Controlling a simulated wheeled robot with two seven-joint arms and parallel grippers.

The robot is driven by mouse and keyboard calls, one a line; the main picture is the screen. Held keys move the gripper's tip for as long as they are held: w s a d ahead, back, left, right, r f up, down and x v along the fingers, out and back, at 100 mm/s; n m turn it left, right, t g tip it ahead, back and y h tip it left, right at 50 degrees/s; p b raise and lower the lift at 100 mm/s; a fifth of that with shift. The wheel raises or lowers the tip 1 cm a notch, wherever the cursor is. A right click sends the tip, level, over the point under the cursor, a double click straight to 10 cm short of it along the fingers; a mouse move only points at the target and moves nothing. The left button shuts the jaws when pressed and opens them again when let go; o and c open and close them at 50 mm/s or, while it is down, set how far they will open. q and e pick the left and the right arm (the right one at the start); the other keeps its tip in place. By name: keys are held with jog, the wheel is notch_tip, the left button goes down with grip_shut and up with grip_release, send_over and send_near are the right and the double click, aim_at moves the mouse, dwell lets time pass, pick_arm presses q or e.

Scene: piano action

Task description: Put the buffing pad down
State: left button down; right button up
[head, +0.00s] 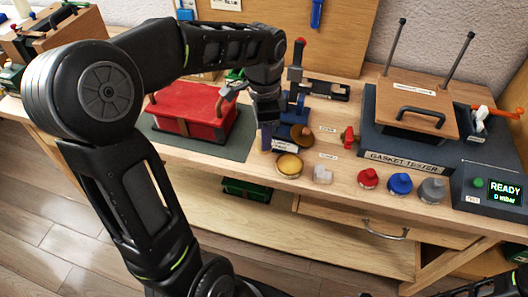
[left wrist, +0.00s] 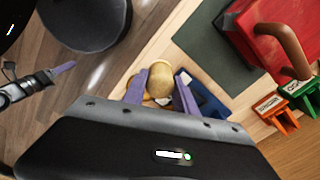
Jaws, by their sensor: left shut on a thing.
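My left gripper (head: 280,136) is low over the front of the workbench, right of the red box. In the left wrist view its purple fingers (left wrist: 161,88) are shut on a rounded tan wooden knob (left wrist: 160,80), which I take to be the buffing pad's handle. In the head view the brown round pad (head: 303,138) shows just right of the finger. I cannot tell whether its underside touches the bench. A round tin with a yellow top (head: 289,166) stands just in front. My right gripper (left wrist: 62,68) shows partly in the left wrist view; its opening is unclear.
The red box (head: 190,108) sits on a dark green mat (head: 165,140) to the left. A blue stand (head: 292,103) is behind the gripper. The gasket tester (head: 420,162) fills the right.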

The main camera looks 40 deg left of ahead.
pick_arm(q)
jog(key=shift+f, duration=1.2)
jog(key=shift+f, duration=1.85)
jog(key=shift+f, duration=0.2)
jog(key=c, duration=1)
grip_release()
jog(key=shift+r, duration=0.15)
notch_tip(320, 180, up, 12)
jog(key=shift+r, duration=0.1)
